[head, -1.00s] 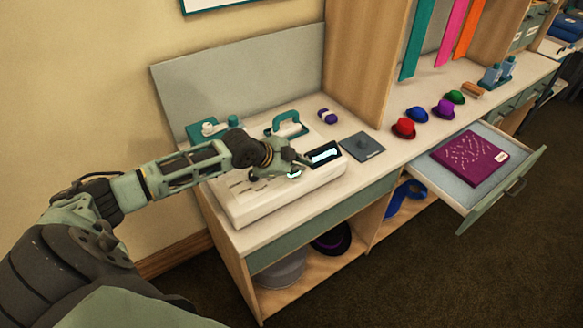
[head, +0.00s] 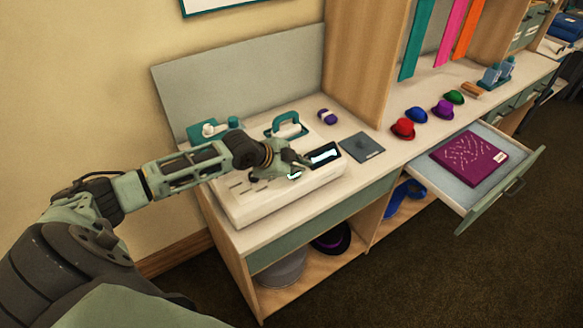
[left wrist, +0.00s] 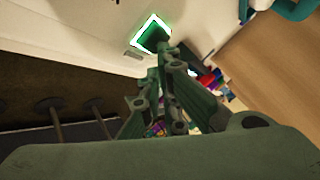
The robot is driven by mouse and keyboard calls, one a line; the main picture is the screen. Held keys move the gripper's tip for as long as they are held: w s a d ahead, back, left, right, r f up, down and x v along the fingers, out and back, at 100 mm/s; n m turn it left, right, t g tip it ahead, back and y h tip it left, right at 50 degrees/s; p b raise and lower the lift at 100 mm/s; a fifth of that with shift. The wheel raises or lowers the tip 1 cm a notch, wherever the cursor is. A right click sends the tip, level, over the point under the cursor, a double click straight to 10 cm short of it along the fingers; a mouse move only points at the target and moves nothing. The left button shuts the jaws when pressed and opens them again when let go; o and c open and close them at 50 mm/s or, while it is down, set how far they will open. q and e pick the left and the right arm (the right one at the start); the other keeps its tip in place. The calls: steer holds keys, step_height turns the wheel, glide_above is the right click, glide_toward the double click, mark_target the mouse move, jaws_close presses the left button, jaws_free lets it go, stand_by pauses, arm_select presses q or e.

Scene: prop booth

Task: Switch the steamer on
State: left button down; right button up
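The steamer (head: 300,199) is a white box with slots on top, a teal handle (head: 287,125) behind it and a dark panel with a lit white display (head: 325,155). My left gripper (head: 294,170) is over its front right part, beside the display. In the left wrist view, a green square button (left wrist: 150,35) with a glowing rim lies on the white top. The left gripper's fingertips (left wrist: 161,62) are drawn together, empty, at the button's lower right corner; contact cannot be told. My right gripper is not in view.
A dark grey plate (head: 362,147) and a purple roll (head: 327,116) lie by the steamer. Small coloured hats, such as a red one (head: 403,128), stand to the right. An open drawer (head: 479,203) holding a purple item juts out at the front right.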

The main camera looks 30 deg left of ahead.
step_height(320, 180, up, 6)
steer(key=p, duration=0.5)
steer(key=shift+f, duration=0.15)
stand_by(1.1)
